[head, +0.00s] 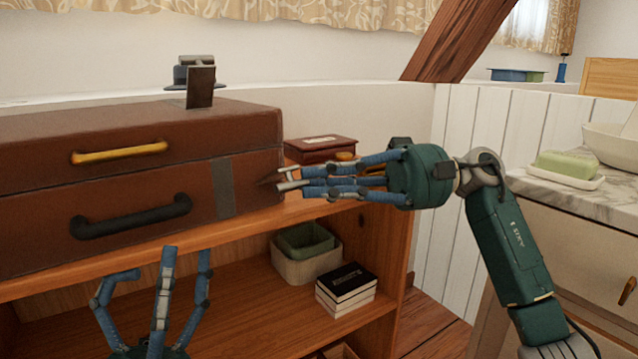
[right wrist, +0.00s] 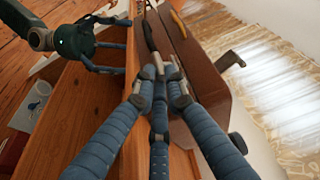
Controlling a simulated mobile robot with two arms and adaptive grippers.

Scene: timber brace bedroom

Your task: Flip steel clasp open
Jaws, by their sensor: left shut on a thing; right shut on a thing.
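A brown suitcase (head: 110,187) lies on the wooden shelf, with a yellow handle (head: 120,152), a black handle (head: 130,217) and a grey strap (head: 223,188). I cannot make out the steel clasp for sure. My right gripper (head: 285,180) has its fingertips together at the suitcase's right front corner. It is shut on a small part there, mostly hidden by the fingers; the fingertips also show in the right wrist view (right wrist: 160,72). My left gripper (head: 160,275) is below the shelf edge with fingers apart in the picture. No held thing shows.
An upright brown plate (head: 200,87) with a grey piece stands on the suitcase. A dark red box (head: 320,145) lies behind my right fingers. Green and beige bins (head: 305,255) and black-topped books (head: 346,285) stand on the lower shelf. A marble counter (head: 600,178) is at right.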

